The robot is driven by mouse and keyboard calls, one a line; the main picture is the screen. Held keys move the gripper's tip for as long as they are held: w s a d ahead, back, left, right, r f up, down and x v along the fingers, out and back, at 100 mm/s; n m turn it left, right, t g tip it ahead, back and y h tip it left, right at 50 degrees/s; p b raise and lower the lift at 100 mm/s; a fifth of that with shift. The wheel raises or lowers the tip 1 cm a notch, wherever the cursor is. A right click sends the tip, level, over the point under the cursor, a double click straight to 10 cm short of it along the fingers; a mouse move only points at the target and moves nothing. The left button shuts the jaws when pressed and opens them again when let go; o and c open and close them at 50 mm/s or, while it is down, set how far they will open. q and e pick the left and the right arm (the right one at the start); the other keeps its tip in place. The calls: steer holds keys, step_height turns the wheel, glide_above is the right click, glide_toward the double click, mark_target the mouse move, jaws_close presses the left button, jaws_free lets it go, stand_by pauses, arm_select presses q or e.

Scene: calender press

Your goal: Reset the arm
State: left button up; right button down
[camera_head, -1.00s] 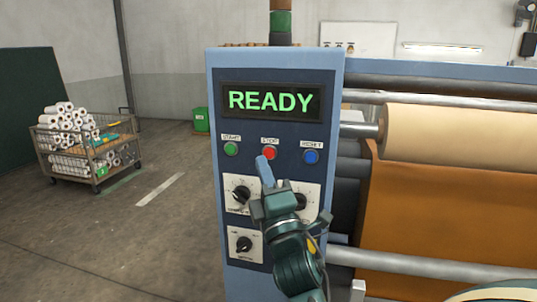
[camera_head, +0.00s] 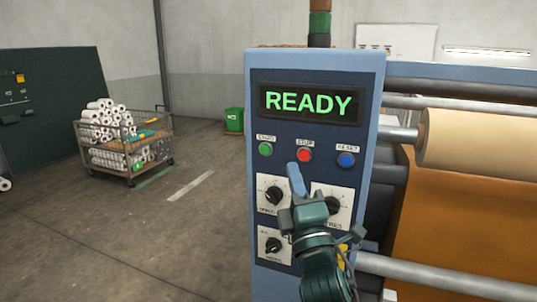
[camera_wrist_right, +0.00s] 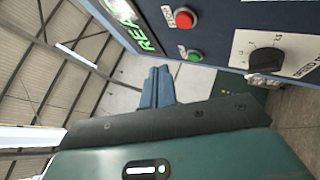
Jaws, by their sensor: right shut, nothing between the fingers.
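My right arm reaches up from the bottom of the head view in front of the control panel (camera_head: 372,75). My right gripper (camera_head: 296,172) is shut and empty, its blue fingertips just below the red STOP button (camera_head: 304,155). In the right wrist view the fingers (camera_wrist_right: 158,85) are together, apart from the panel buttons. The green START button (camera_head: 265,149) and blue RESET button (camera_head: 346,160) sit either side of STOP. The display (camera_head: 308,103) reads READY in green. My left gripper is not in view.
Black dials (camera_head: 273,195) sit below the buttons. The press rollers (camera_head: 470,142) with orange material (camera_head: 450,220) are on the right. A wire cart (camera_head: 160,160) of white rolls and a green bin (camera_head: 234,120) stand behind on the left. The floor between is clear.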

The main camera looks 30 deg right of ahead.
steer(key=s+a+f+m+g+y, duration=0.1)
steer(key=a+f+m+g+y, duration=0.2)
steer(key=f, duration=0.8)
steer(key=s+a+f+m+g+y, duration=0.1)
steer(key=a+f+m+g+y, duration=0.25)
steer(key=f, duration=0.75)
steer(key=s+a+f+m+g+y, duration=0.1)
steer(key=s+a+f+m+g, duration=0.2)
steer(key=s+f, duration=0.4)
steer(key=s+a+f+m+g+y, duration=0.2)
steer(key=s+f, duration=0.5)
steer(key=f, duration=0.5)
steer(key=shift+s+a+f+m+g, duration=0.3)
steer(key=shift+a+m+g, duration=0.55)
steer(key=shift+a, duration=0.4)
steer(key=shift+r, duration=0.1)
